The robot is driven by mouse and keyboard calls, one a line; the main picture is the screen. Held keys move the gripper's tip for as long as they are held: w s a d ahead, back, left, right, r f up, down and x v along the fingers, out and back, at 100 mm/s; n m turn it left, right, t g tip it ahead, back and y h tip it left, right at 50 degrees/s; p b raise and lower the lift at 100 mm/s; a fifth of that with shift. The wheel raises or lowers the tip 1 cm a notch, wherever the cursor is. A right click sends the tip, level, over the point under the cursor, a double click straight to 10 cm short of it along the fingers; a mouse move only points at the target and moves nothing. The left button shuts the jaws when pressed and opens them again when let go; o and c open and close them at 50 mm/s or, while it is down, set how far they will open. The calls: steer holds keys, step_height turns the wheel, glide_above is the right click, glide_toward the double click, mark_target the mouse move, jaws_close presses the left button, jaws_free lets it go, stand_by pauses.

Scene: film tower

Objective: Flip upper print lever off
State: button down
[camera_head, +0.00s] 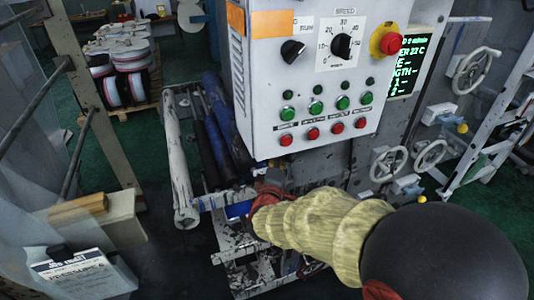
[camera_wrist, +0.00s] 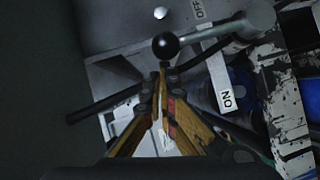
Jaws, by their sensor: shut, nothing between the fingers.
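In the wrist view a lever with a round black knob (camera_wrist: 166,46) and a grey rod runs left from a pivot at upper right. The rod crosses a white label strip (camera_wrist: 215,62), close below its "OFF" end and well above its "ON" end. I cannot tell from the picture whether this is the upper print lever. My gripper (camera_wrist: 163,68) has its fingers shut together and empty. Its tips are just below the knob in the picture; whether they touch it I cannot tell. In the head view the lever and gripper are hidden behind the control box and my arm.
A grey control box (camera_head: 262,91) with dials, buttons and a red stop knob (camera_head: 388,42) hangs above my arm. Handwheels (camera_head: 388,163) and yellow-tipped levers (camera_head: 462,128) sit at right. A worn metal frame (camera_wrist: 286,88) and blue rollers lie right of the lever.

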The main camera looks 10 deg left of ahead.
mark_target(290, 156)
steer(key=w+d+m+p, duration=0.1)
steer(key=w+d+r+m+g+p, duration=0.1)
steer(key=d, duration=0.1)
steer(key=shift+d+y, duration=0.25)
steer(key=shift+y, duration=0.05)
steer(key=shift+w+d+f, duration=0.15)
steer(key=shift+w+d, duration=0.45)
steer(key=shift+d, duration=0.25)
steer(key=v, duration=1.2)
steer(key=shift+r, duration=0.25)
steer(key=shift+w+m, duration=0.1)
steer(key=shift+m, duration=0.2)
